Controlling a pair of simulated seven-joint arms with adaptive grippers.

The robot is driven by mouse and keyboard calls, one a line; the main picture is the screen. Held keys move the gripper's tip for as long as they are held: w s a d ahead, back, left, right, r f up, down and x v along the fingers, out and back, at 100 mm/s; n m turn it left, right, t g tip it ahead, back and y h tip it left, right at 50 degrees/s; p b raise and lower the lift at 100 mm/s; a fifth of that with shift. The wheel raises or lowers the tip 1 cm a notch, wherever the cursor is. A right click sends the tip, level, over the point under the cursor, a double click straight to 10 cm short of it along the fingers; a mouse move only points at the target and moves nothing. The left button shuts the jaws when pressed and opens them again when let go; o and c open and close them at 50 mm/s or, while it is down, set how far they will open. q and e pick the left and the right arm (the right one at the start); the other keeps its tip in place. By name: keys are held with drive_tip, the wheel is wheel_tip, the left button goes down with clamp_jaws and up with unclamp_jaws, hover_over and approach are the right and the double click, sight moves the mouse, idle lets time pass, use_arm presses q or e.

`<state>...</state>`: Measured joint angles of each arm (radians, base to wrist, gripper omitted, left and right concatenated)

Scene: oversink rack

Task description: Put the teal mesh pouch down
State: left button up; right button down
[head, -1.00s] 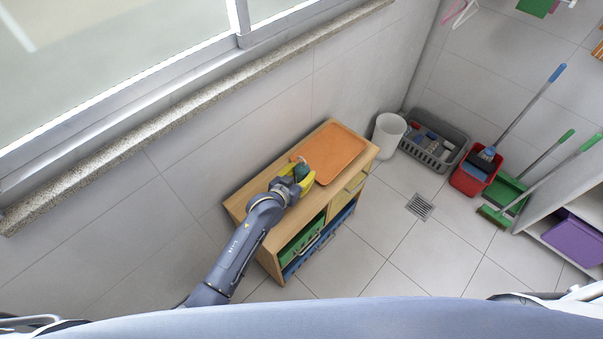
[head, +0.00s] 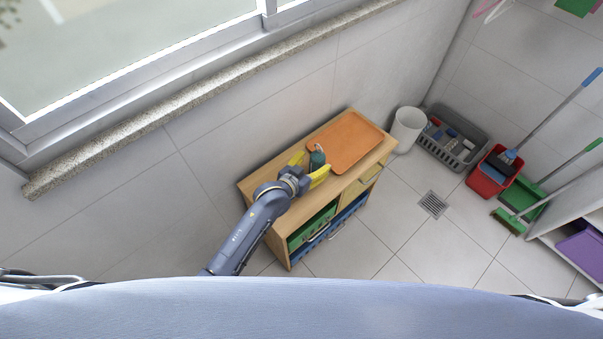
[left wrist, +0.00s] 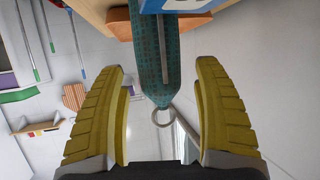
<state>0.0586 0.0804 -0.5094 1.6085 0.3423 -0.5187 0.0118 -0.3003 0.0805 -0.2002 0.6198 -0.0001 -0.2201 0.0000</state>
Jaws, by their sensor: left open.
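The teal mesh pouch (head: 317,156) is at the left end of the orange tray (head: 352,140) on the wooden cabinet. In the left wrist view the pouch (left wrist: 150,55) shows a grey strip, a blue and white patch and a loop at its near end. My left gripper (head: 310,167) is open, its yellow fingers spread on either side of the pouch's near end, with a gap on both sides in the left wrist view (left wrist: 160,80). I cannot tell whether the pouch lies fully on the tray. My right gripper is not in view.
The wooden cabinet (head: 272,187) stands against the tiled wall, its top bare at the left end. A white bin (head: 407,128), a grey basket (head: 447,140) and a red bucket (head: 492,172) stand on the floor to the right. The floor around the drain (head: 433,204) is clear.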

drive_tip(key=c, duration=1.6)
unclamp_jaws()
use_arm(q)
drive_tip(key=v, duration=0.9)
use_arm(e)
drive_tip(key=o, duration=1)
use_arm(q)
drive_tip(key=shift+s, duration=0.15)
